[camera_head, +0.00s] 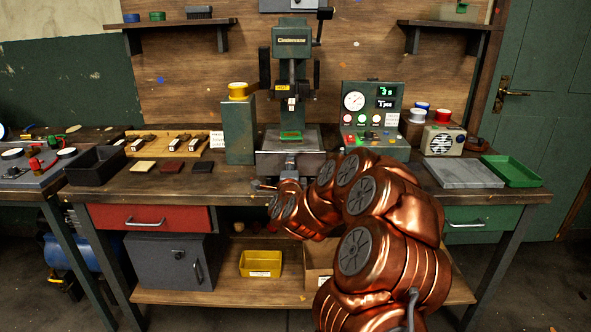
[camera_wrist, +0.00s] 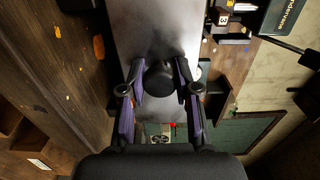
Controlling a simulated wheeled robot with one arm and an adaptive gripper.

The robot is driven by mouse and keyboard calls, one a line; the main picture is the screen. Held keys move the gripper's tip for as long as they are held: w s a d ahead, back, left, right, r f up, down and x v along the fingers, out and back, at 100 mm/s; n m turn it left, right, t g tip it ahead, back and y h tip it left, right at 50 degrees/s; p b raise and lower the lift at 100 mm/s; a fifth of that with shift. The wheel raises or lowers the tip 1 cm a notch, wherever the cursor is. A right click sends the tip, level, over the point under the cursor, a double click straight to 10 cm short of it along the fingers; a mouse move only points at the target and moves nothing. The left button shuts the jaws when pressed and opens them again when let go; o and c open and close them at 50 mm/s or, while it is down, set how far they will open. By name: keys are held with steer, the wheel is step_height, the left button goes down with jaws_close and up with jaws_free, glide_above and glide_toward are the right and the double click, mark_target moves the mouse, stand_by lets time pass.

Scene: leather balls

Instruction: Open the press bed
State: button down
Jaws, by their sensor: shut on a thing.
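The press (camera_head: 291,48) stands at the back middle of the bench, green with side levers. Its grey metal press bed (camera_head: 290,164) juts out below it at the bench's front, with a small green piece (camera_head: 291,135) lying on top. My copper arm reaches from the lower right to the front of the bed, and my gripper (camera_head: 268,187) is low there. In the wrist view, my gripper (camera_wrist: 159,76) has its two fingers closed on either side of a round black knob (camera_wrist: 158,82) by the grey bed plate (camera_wrist: 155,25). The knob is hard to make out in the head view.
A grey slab (camera_head: 462,172) and green tray (camera_head: 512,171) lie at right, a black bin (camera_head: 97,167) at left.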

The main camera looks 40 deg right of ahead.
steer(key=shift+s, duration=0.1)
steer(key=c, duration=0.8)
jaws_free()
steer(key=shift+s+a, duration=0.1)
steer(key=shift+v, duration=3.65)
